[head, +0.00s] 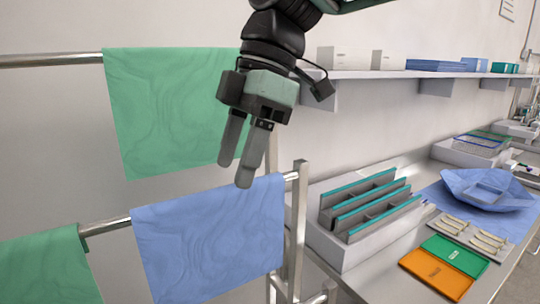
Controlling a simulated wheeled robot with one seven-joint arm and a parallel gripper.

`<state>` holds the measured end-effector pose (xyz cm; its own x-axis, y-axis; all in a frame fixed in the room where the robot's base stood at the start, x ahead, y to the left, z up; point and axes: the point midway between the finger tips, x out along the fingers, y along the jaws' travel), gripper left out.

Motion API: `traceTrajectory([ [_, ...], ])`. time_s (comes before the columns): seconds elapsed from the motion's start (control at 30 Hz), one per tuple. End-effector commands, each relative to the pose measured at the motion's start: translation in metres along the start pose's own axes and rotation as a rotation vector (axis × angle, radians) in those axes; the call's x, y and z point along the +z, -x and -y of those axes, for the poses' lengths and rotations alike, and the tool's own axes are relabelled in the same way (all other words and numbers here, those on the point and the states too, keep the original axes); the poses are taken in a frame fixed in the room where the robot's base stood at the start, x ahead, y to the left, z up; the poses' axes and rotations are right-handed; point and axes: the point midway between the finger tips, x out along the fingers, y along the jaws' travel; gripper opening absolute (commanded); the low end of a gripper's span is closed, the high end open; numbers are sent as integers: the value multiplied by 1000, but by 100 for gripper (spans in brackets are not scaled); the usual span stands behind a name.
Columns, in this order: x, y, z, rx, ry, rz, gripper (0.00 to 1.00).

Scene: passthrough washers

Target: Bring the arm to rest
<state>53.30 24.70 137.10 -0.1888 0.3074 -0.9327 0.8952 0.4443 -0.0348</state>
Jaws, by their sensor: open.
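My gripper (238,168) hangs from the top middle of the head view, fingers pointing down. Its two fingers are apart and nothing is between them. It is in front of a green cloth (150,110) on the upper rail and just above a blue cloth (210,245) on the lower rail. I cannot tell whether a fingertip touches the blue cloth. The rest of my arm runs up out of the picture.
A metal rack (298,220) stands left of a counter (400,165). The counter bears a grey divided holder (345,238), a blue wrapped tray (455,188), green (455,258) and orange (435,275) trays. A shelf (400,75) with boxes runs along the wall.

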Motion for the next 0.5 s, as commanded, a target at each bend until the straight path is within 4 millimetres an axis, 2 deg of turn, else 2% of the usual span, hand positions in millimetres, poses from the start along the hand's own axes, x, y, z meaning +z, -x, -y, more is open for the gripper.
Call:
traceTrajectory([
  [0.27, 16, -34, 22, 10, -185, 53, 60],
  [0.5, 48, -79, 56, 47, -461, 123, 60],
])
